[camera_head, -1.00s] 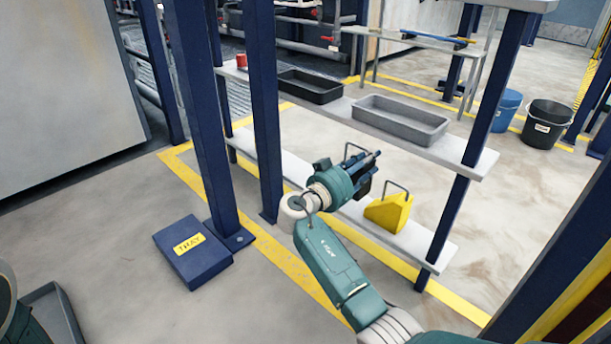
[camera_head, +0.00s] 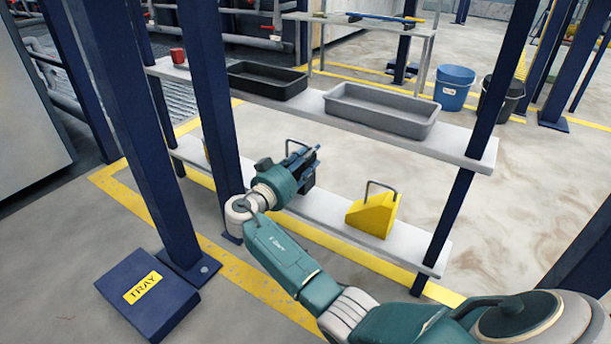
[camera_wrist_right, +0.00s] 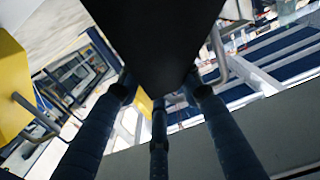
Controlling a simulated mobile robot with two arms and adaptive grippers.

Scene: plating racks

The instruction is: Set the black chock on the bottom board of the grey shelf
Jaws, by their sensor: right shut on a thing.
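The black chock (camera_wrist_right: 155,40) is held in my right gripper (camera_head: 308,160) and fills the top middle of the wrist view, between the blue fingers. In the head view the chock (camera_head: 308,181) is mostly hidden behind the gripper; its wire handle shows above. The gripper is over the left-middle part of the grey shelf's bottom board (camera_head: 325,215), below the upper board. I cannot tell whether the chock touches the board. My left gripper is not in view.
A yellow chock (camera_head: 372,214) with a wire handle stands on the bottom board, right of the gripper. The upper board holds a black tray (camera_head: 268,82), a grey tray (camera_head: 380,112) and a red mug (camera_head: 178,56). Blue posts (camera_head: 212,100) frame the shelf.

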